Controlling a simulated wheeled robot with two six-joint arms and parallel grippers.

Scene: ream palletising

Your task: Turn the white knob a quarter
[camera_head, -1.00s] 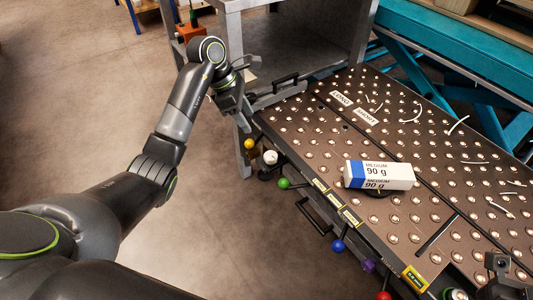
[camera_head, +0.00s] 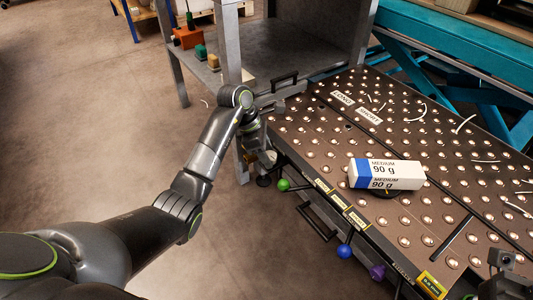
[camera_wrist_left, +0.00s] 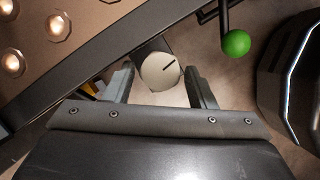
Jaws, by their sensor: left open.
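The white knob (camera_wrist_left: 158,74) shows in the left wrist view as a round pale face with a short dark line slanting up to the right. My left gripper (camera_wrist_left: 160,88) is open, with one finger on each side of the knob; I see a gap at each side. In the head view the left gripper (camera_head: 263,160) is at the near left corner of the roller table, and its body hides the white knob there. My right gripper is not in view.
A green ball knob (camera_wrist_left: 235,43) is close to the right finger; it also shows in the head view (camera_head: 283,185). A paper ream (camera_head: 398,175) lies on the ball table (camera_head: 330,130).

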